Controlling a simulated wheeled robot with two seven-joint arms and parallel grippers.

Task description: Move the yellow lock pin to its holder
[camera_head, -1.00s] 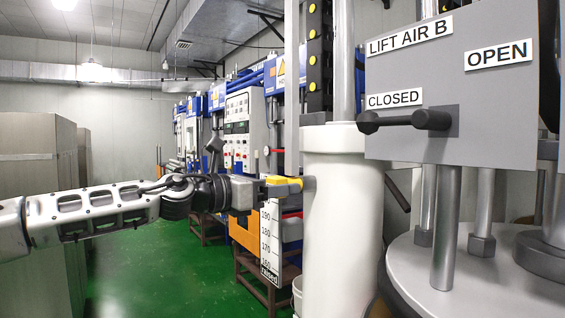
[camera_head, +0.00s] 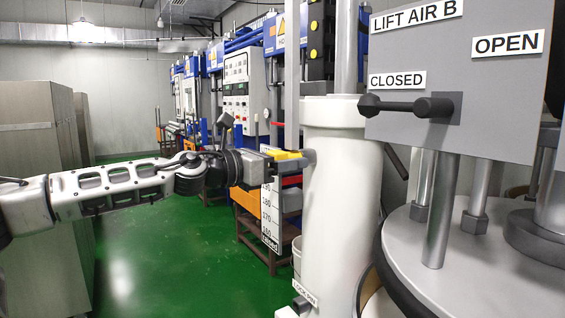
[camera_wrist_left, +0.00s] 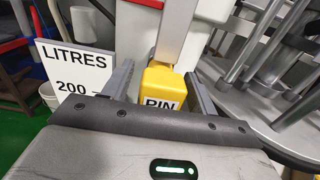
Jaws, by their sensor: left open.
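The yellow lock pin (camera_head: 287,155) sticks out from the left side of the white column (camera_head: 335,205). In the left wrist view its yellow head (camera_wrist_left: 158,80) carries a label reading PIN. My left gripper (camera_head: 285,160) is open at the pin. In the wrist view its two grey fingers (camera_wrist_left: 160,88) stand on either side of the yellow head, with a gap showing on the right. A short dark-ended tube (camera_head: 300,305) at the column's foot sits beside a label that seems to read LOCK PIN. My right gripper is not in view.
A scale plate marked LITRES (camera_wrist_left: 75,68) hangs left of the column. A grey panel (camera_head: 460,75) with a black handle (camera_head: 410,105) stands right, above a round lid (camera_head: 460,255). The green floor (camera_head: 180,255) at left is open.

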